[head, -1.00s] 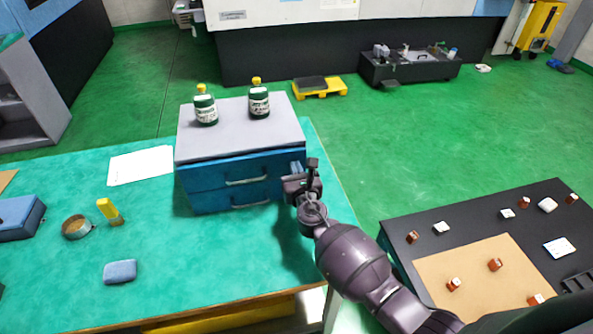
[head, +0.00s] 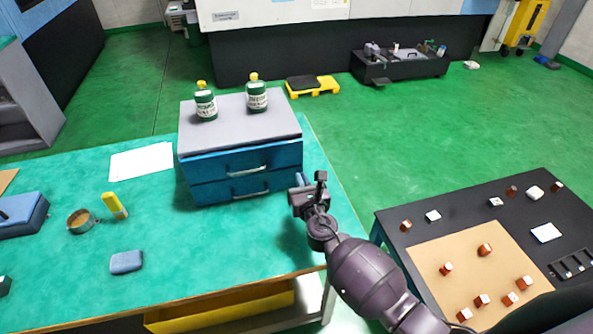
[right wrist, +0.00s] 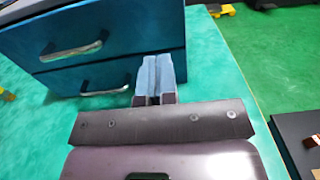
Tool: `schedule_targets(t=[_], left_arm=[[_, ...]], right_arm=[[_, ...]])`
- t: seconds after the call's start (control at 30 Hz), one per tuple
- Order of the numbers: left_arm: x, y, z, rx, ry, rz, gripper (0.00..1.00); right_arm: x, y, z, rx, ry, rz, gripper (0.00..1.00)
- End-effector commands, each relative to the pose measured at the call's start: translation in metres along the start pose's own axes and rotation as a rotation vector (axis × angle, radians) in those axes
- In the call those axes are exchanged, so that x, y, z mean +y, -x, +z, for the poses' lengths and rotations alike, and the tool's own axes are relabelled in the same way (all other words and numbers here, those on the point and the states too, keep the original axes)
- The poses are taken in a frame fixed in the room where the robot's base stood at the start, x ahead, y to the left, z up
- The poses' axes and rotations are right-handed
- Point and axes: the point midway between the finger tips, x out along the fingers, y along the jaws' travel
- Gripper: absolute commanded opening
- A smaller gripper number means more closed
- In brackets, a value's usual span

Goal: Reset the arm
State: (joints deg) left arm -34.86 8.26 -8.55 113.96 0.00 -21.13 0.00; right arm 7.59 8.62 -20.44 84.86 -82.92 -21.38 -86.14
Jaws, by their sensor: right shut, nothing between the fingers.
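My right gripper (head: 301,182) is over the green table beside the right front corner of the blue two-drawer cabinet (head: 215,178). In the right wrist view its two light-blue fingers (right wrist: 155,75) lie together with nothing between them. The cabinet's two drawers with metal handles show in the right wrist view (right wrist: 120,60), left of and beyond the fingers. Both drawers look shut. My left gripper is not in view.
Two green bottles (head: 205,104) (head: 257,95) stand on the cabinet. The green table (head: 190,240) holds a blue block (head: 126,262), a yellow item (head: 114,206) and a round tin (head: 80,221). A black table (head: 465,215) with small parts stands at the right.

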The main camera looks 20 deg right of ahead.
Motion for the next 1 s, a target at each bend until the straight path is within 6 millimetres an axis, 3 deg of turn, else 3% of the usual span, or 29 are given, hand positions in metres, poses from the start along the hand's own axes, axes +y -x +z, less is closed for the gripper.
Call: schedule_targets(t=[0.1, 0.3, 0.77, 0.87, 1.0], left_arm=[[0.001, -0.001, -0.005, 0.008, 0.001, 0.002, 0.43], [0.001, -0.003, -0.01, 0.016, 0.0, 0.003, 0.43], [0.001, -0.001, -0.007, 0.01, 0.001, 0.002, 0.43], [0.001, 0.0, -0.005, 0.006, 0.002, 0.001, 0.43], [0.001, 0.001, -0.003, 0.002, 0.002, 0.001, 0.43]], right_arm=[[0.0, 0.023, -0.001, 0.002, 0.001, 0.0, 0.0], [0.0, 0.048, -0.001, 0.002, -0.001, 0.001, 0.0], [0.001, 0.059, -0.001, 0.002, -0.031, 0.001, 0.0], [0.001, 0.058, -0.001, 0.004, -0.13, 0.001, 0.0], [0.002, 0.058, -0.002, 0.037, -0.47, -0.001, 0.0]])
